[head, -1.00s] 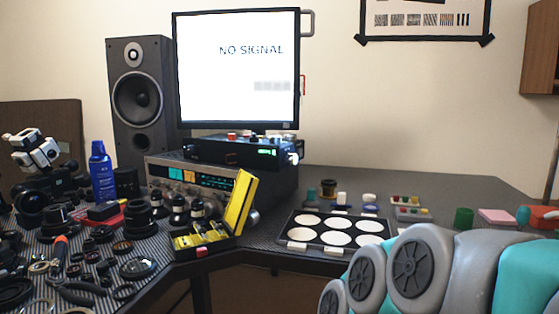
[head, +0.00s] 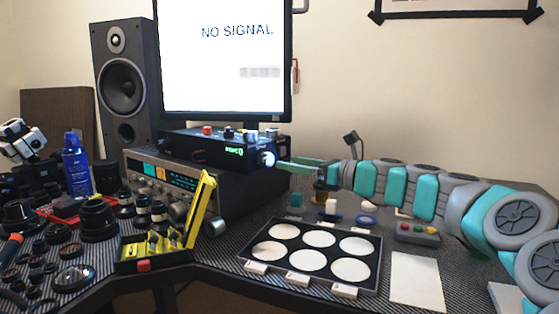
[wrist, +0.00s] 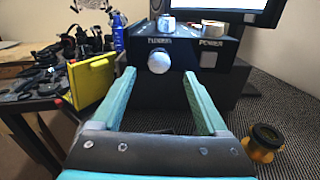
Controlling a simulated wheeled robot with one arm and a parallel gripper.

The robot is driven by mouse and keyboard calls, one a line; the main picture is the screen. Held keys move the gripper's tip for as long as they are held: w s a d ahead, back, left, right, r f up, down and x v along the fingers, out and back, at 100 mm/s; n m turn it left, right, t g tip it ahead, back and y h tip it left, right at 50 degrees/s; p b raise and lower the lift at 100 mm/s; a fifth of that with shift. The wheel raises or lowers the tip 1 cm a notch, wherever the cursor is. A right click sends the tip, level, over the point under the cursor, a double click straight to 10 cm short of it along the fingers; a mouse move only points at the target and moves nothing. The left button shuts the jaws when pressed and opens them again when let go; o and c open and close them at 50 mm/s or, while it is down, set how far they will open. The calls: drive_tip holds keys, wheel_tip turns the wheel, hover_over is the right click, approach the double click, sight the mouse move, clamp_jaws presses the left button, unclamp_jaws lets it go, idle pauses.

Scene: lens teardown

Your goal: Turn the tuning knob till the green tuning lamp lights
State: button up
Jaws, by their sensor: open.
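A pale round knob (wrist: 158,62) sits on the end face of a black box (wrist: 185,50), under a blurred label; I take it as the tuning knob. The knob also shows in the head view (head: 268,158), at the right end of the black box (head: 200,147) below the monitor. My gripper (head: 287,164) comes from the right, facing this end. In the wrist view my gripper (wrist: 159,76) is open and empty, one finger on each side of the knob and apart from it. Green characters (head: 234,152) glow on the box's front; I cannot make out a separate green lamp.
A square labelled POWER (wrist: 208,59) is right of the knob. A yellow case (head: 203,208) stands open left of the gripper. The monitor (head: 225,60) shows NO SIGNAL.

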sight(271, 160)
drive_tip(key=x, duration=0.6)
drive_tip(key=shift+a, duration=0.1)
drive_tip(key=shift+f, duration=0.1)
clamp_jaws()
idle(0.4)
